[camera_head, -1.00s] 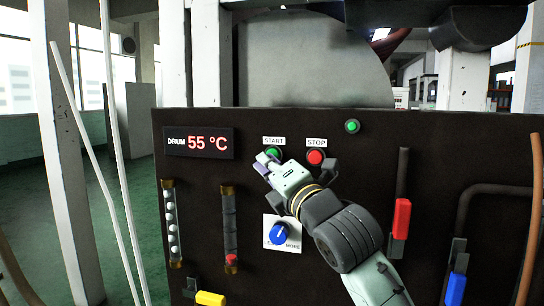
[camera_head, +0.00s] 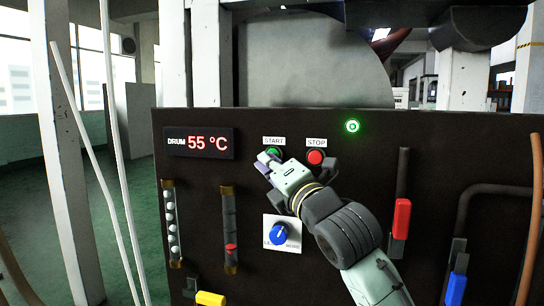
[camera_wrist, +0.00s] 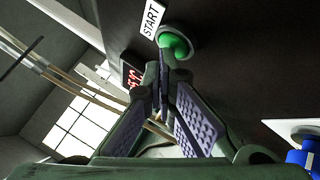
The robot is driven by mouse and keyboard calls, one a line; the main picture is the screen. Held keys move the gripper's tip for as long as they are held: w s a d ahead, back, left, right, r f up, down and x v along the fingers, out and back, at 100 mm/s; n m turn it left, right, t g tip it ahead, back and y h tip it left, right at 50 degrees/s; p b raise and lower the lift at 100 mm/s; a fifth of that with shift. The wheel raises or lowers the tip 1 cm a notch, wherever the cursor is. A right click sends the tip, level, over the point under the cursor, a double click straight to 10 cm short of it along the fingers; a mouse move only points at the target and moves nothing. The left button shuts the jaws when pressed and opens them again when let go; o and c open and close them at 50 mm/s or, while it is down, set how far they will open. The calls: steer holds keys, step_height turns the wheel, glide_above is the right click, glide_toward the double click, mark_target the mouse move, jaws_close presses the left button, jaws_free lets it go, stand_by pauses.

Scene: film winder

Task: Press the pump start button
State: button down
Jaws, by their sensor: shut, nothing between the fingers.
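The green start button (camera_head: 274,152) sits under a START label (camera_head: 273,141) on the dark panel. It also shows in the wrist view (camera_wrist: 175,44), right at my fingertips. My gripper (camera_head: 262,160) is shut and empty, with its tips at the button's lower left. In the wrist view the fingertips (camera_wrist: 163,60) seem to touch the button, and part of it is hidden behind them. A green indicator lamp (camera_head: 352,126) at the upper right of the panel is lit brightly.
A red stop button (camera_head: 316,158) is just right of the start button. A blue knob (camera_head: 279,234) is below. A display (camera_head: 198,143) reads 55 °C. Red (camera_head: 402,218), blue (camera_head: 457,288) and yellow (camera_head: 210,298) handles stand out on the panel.

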steer(key=shift+s, duration=0.15)
steer(key=shift+s+a+b, duration=0.25)
steer(key=shift+s+b, duration=0.05)
steer(key=shift+s, duration=0.4)
steer(key=shift+s+a+b, duration=0.15)
steer(key=shift+s+a, duration=0.1)
steer(key=shift+s, duration=0.55)
steer(key=shift+s+a+b, duration=0.15)
steer(key=shift+s+a, duration=0.1)
steer(key=shift+s, duration=0.55)
steer(key=shift+s+a+b, duration=0.15)
steer(key=shift+s+a, duration=0.1)
steer(key=shift+s, duration=0.55)
